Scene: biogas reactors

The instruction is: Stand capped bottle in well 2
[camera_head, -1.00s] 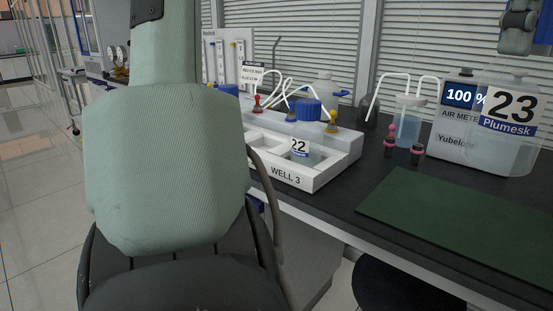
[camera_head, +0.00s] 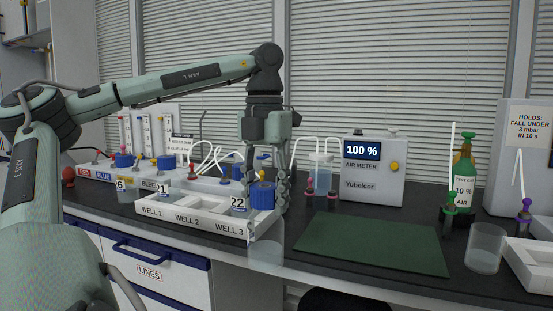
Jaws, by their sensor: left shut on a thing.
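My left gripper (camera_head: 267,208) points down over the front right corner of the white tray. Its fingers close around a ribbed blue cap (camera_head: 262,195). A clear bottle body (camera_head: 265,256) shows below the fingertips, in front of the tray. Its number label is not visible. The tray front (camera_head: 208,227) is marked WELL 1, WELL 2 and WELL 3. The middle compartment, well 2 (camera_head: 195,206), looks empty. A bottle labelled 22 (camera_head: 238,204) is at well 3, partly hidden by the gripper. A label 21 (camera_head: 162,190) shows at well 1. My right gripper is out of view.
Behind the tray are blue-capped bottles, tubes and a white unit. The air meter (camera_head: 374,170), reading 100 %, stands right of my gripper. A green mat (camera_head: 372,243) lies clear on the bench. A glass beaker (camera_head: 485,248) and a green cylinder (camera_head: 462,180) are farther right.

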